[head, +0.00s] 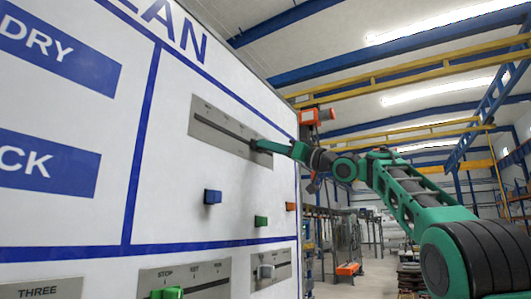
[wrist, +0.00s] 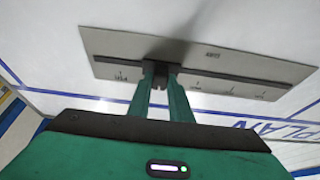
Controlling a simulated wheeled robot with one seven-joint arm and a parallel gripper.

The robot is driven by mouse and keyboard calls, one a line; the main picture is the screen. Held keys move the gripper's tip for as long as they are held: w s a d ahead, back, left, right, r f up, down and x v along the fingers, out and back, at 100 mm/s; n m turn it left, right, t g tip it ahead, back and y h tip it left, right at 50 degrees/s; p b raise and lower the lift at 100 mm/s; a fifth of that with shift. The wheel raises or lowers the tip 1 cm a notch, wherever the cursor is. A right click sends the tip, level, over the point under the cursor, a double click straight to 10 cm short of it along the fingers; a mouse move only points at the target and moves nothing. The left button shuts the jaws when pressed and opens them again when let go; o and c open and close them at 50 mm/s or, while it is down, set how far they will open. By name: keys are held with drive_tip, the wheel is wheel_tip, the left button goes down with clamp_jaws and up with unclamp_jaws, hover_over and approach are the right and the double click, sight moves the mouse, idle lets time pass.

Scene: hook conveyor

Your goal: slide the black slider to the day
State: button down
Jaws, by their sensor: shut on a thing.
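A grey plate (head: 207,127) with a long dark slot is on the white board in the head view. The same plate (wrist: 225,65) spans the wrist view. The black slider (wrist: 160,74) sits in the slot, left of its middle in the wrist view, which is toward the slot's right end in the head view. My gripper (head: 272,147) reaches the plate from the right. In the wrist view its two green fingers (wrist: 161,82) are shut on the black slider. Small labels run along the plate, too small to read surely. The fingers hide part of the plate's edge.
Below the plate, a blue block (head: 212,197), a green block (head: 261,221) and an orange block (head: 291,206) stick out from the board. Open hall space lies right of the board.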

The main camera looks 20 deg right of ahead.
drive_tip(key=c, duration=1.6)
unclamp_jaws()
drive_tip(key=shift+a, duration=0.1)
drive_tip(key=v, duration=1)
drive_tip(key=shift+s+d+f, duration=0.1)
drive_tip(key=shift+d+f, duration=0.15)
drive_tip(key=shift+f, duration=0.05)
